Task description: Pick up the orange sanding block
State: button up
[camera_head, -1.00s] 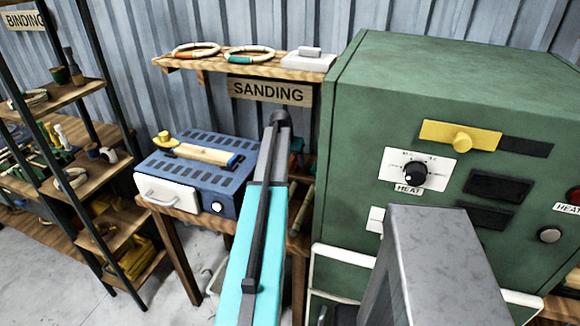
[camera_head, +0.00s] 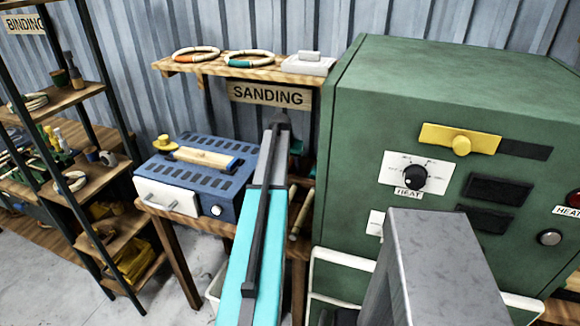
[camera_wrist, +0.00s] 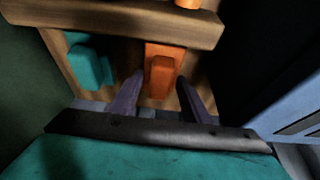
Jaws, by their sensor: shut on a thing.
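The orange sanding block (camera_wrist: 163,75) shows in the wrist view, between the two fingers of my gripper (camera_wrist: 160,84). The gripper is shut on it. The block's near end reaches between the fingertips; its far end lies by a wooden board (camera_wrist: 115,20). In the head view I cannot make out the block or the fingers, as my arm stands in front of that place, below the SANDING sign (camera_head: 268,95).
A teal block (camera_wrist: 90,65) lies left of the orange one. A wooden shelf (camera_head: 185,68) with rings hangs above. A blue machine (camera_head: 225,175) stands left of my arm, a large green heater box (camera_head: 400,90) right. Open shelving (camera_head: 75,190) stands far left.

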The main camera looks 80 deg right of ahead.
jog(key=shift+r+b, duration=0.95)
jog(key=shift+r, duration=2.15)
jog(key=shift+a+r, duration=0.1)
jog(key=shift+r, duration=0.25)
jog(key=w+a+b, duration=0.1)
jog(key=a, duration=0.4)
jog(key=w+a+b, duration=0.1)
jog(key=a+b, duration=0.1)
jog(key=a, duration=0.4)
jog(key=w+a+b, duration=0.1)
jog(key=a, duration=0.5)
jog(key=shift+w+a, duration=0.25)
